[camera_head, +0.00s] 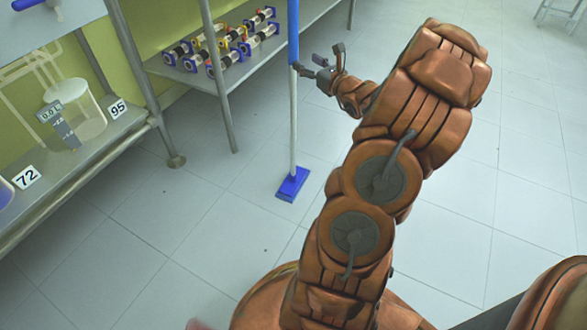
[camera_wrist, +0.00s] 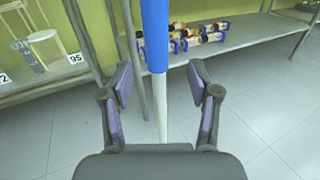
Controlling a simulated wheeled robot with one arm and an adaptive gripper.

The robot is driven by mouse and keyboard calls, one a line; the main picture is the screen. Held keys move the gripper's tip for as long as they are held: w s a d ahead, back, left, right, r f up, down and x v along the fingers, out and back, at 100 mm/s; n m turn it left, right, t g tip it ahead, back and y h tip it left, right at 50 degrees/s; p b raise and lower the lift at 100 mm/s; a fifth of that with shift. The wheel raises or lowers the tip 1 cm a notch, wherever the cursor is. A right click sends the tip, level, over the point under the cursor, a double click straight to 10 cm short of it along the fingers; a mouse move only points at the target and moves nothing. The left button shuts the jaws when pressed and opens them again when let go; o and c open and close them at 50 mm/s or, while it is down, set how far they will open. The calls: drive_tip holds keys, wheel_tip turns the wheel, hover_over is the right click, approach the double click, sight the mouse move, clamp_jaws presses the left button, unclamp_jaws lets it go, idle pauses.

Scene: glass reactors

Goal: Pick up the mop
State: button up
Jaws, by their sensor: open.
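The mop stands upright on the tiled floor, with a blue upper handle (camera_head: 293,33), a pale lower pole (camera_head: 293,125) and a flat blue head (camera_head: 292,185). My gripper (camera_head: 305,68) is close to the pole at the height where blue meets pale. In the wrist view the blue handle (camera_wrist: 155,40) runs down the middle, between the two open fingers of my gripper (camera_wrist: 160,85). The fingers show a gap on both sides of the pole. How deep the pole sits between them I cannot tell. The mop's head is hidden in the wrist view.
A metal shelf (camera_head: 262,70) holding several small coloured cylindrical parts (camera_head: 222,42) stands behind the mop. At left, a metal table (camera_head: 75,168) carries a glass vessel (camera_head: 82,108) and cards reading 95 (camera_head: 117,108) and 72 (camera_head: 27,177). Floor (camera_head: 500,180) at right is clear.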

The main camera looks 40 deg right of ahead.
sight(296, 55)
drive_tip(key=shift+w+d+r+b, duration=0.15)
drive_tip(key=shift+w+b, duration=0.4)
drive_tip(key=shift+w, duration=1.2)
drive_tip(key=shift+w+d+r+b, duration=0.15)
drive_tip(key=shift+w+b, duration=0.4)
drive_tip(key=shift+w, duration=1.15)
drive_tip(key=shift+f, duration=0.1)
clamp_jaws()
